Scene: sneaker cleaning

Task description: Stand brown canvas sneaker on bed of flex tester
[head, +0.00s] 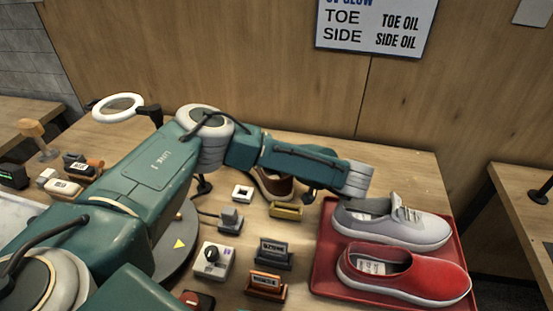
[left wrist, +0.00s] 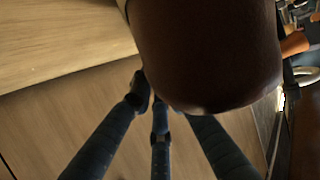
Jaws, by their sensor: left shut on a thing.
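The brown canvas sneaker (head: 273,186) shows only in part beneath my left arm in the head view, with its collar and a pale sole edge in sight. My left gripper (head: 309,195) is mostly hidden by its own wrist, beside the sneaker. In the left wrist view the dark brown sneaker (left wrist: 205,50) fills the upper middle, against the dark fingers of my left gripper (left wrist: 150,92), which is shut on it. Where the sneaker bears on anything below is hidden. I cannot tell which device is the flex tester. My right gripper is out of view.
A red tray (head: 322,272) at right holds a grey sneaker (head: 392,222) and a red sneaker (head: 405,274). Small blocks, including a yellow one (head: 286,210) and a white dial box (head: 213,262), crowd the middle. The back-right tabletop is clear.

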